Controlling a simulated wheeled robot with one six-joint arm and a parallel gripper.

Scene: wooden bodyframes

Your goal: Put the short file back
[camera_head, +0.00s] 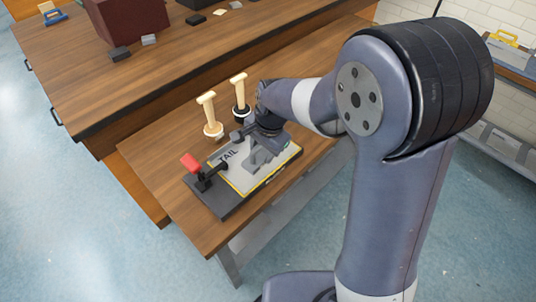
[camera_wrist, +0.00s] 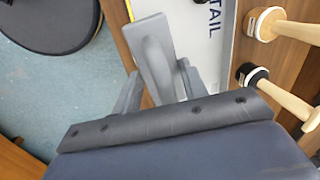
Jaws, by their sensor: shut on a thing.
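My gripper (camera_wrist: 157,80) points down over the board in the wrist view, with its grey fingers closed on a light grey piece (camera_wrist: 153,50). I cannot tell from its shape whether this piece is the short file. In the head view my gripper (camera_head: 262,152) is over the right part of the board (camera_head: 236,180) marked TAIL, and the held piece is hard to separate from the fingers. No other thing is clearly recognisable as a file.
Two wooden-handled tools, one with a pale base (camera_head: 212,129) and one with a dark base (camera_head: 241,112), stand behind the board. A red-handled clamp (camera_head: 190,162) sits at the board's left end. A higher wooden bench (camera_head: 150,70) stands behind. The table's left part is bare.

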